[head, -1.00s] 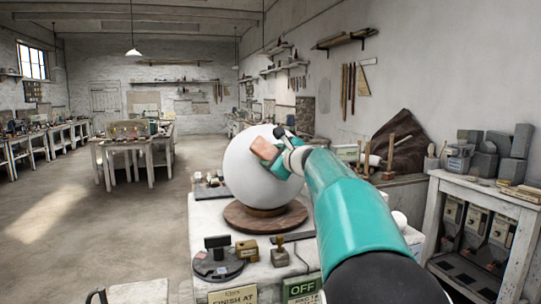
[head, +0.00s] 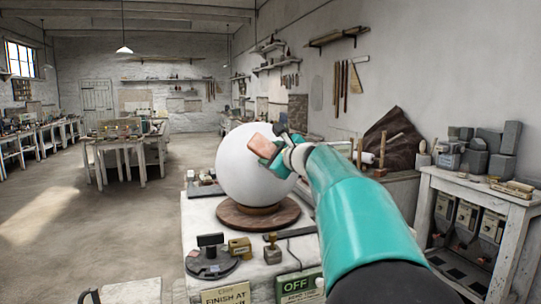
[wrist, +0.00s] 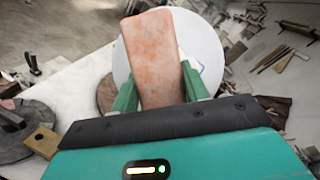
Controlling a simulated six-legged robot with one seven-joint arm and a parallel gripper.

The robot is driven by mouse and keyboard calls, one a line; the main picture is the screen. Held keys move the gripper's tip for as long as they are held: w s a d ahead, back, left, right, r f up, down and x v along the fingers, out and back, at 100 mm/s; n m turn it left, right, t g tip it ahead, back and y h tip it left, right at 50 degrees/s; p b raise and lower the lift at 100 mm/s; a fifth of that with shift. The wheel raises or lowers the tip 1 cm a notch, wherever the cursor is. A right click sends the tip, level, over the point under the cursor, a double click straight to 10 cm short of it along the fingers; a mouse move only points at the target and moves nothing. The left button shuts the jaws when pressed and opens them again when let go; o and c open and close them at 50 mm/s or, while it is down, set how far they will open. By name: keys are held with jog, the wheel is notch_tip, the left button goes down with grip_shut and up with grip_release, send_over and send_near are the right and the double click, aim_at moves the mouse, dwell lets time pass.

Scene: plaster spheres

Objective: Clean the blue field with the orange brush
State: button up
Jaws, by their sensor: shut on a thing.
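My gripper (wrist: 160,76) is shut on an orange-pink block, the orange brush (wrist: 150,45), with a green finger on each side. In the head view the brush (head: 266,144) is in front of the upper right of a white plaster sphere (head: 240,178). I cannot tell whether it touches the sphere. The sphere stands on a round brown wooden base (head: 240,219). In the wrist view the sphere (wrist: 200,40) is behind the brush, and a thin blue line (wrist: 199,68) shows on it just right of the brush. Any more of the blue field is hidden.
The white worktable (head: 205,236) holds a dark round stand (head: 210,265), a brass block (head: 240,247) and a small stamp-like tool (head: 272,250) in front of the base. An OFF sign (head: 298,286) is at its front edge. A shelf unit (head: 470,210) stands at right. The floor at left is open.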

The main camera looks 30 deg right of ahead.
jog(key=shift+s+a+r, duration=0.2)
jog(key=shift+s+r, duration=0.05)
jog(key=shift+s, duration=0.35)
jog(key=shift+s+a+r, duration=0.25)
jog(key=shift+s+r, duration=0.05)
jog(key=shift+s, duration=0.25)
jog(key=shift+s+a+r, duration=0.2)
jog(key=shift+s+r, duration=0.05)
jog(key=shift+s, duration=0.35)
